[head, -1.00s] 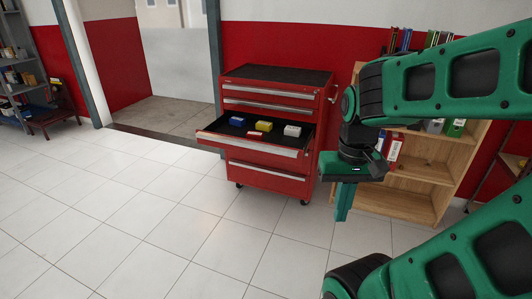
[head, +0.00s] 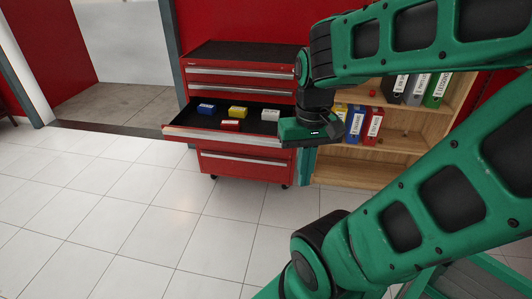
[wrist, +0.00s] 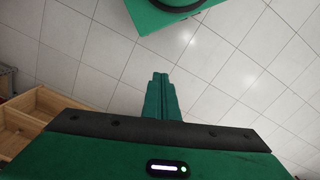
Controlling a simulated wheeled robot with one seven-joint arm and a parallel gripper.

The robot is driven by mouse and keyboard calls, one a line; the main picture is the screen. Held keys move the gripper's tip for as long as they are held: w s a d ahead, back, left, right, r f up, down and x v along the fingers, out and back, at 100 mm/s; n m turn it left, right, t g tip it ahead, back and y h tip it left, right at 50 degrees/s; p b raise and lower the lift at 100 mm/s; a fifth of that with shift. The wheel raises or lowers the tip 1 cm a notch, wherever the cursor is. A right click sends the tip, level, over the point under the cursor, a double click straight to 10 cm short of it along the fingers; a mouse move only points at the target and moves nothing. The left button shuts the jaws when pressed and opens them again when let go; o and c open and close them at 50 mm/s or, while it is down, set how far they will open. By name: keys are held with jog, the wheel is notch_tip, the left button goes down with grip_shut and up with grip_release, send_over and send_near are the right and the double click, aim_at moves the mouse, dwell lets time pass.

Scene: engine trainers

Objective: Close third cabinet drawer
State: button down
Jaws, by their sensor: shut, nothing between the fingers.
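A red tool cabinet (head: 240,165) with silver drawer handles stands in the middle of the head view. Its third drawer (head: 222,138) is pulled out, with blue, yellow, red and white boxes inside. The two drawers above it look shut, and so does the one below.
A wooden shelf (head: 350,173) with several binders stands right of the cabinet; a wooden shelf edge (wrist: 40,103) also shows in the wrist view. The white tiled floor (head: 110,215) in front and to the left is clear.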

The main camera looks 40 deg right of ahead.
jog(key=w+d+f+n+g+h, duration=0.5)
jog(key=w+d+f, duration=0.3)
jog(key=d+f, duration=0.4)
jog(key=n+t+h, duration=0.9)
jog(key=n+t, duration=0.7)
jog(key=n, duration=1.1)
send_near(269, 151)
jog(key=w+d, duration=0.1)
jog(key=w+d+r, duration=0.1)
jog(key=d, duration=0.1)
jog(key=w+d+r, duration=0.1)
jog(key=d, duration=0.1)
jog(key=shift+w+d+r, duration=0.2)
jog(key=shift+w+r, duration=0.05)
jog(key=shift+w, duration=0.05)
